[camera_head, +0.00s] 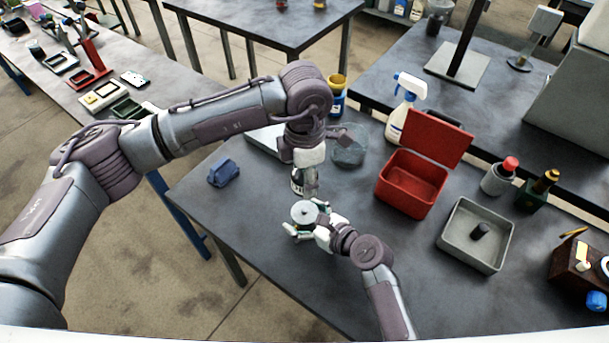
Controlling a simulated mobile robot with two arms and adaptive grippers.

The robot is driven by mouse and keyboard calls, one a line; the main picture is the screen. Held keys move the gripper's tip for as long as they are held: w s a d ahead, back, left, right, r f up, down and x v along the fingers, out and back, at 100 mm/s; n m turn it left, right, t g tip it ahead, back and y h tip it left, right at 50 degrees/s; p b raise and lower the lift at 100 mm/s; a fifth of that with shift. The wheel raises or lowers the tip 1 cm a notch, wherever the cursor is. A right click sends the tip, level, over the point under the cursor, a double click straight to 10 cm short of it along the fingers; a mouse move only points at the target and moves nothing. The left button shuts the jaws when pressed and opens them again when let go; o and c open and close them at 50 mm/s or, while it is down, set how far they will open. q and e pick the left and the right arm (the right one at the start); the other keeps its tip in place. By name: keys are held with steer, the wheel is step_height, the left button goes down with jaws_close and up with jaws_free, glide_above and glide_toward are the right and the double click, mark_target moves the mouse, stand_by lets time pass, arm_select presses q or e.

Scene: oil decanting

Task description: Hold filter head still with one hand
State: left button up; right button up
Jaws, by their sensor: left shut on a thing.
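A round, pale metal part with a small knob on its top, which looks like the filter head (304,212), is near the front edge of the dark table. My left gripper (304,188) points down right behind it and is shut on it, though the contact is partly hidden. My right gripper (306,226) comes from the lower right. Its pale fingers lie spread around the near side and right side of the round part. I cannot tell whether they press on it. What is below the part is hidden.
A blue part (224,173) lies left on the table. A glass bowl (348,152) stands behind my grippers. To the right are an open red box (410,185), a grey tray (475,258) and a spray bottle (402,112).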

stand_by(0.3)
steer(key=v, duration=1.2)
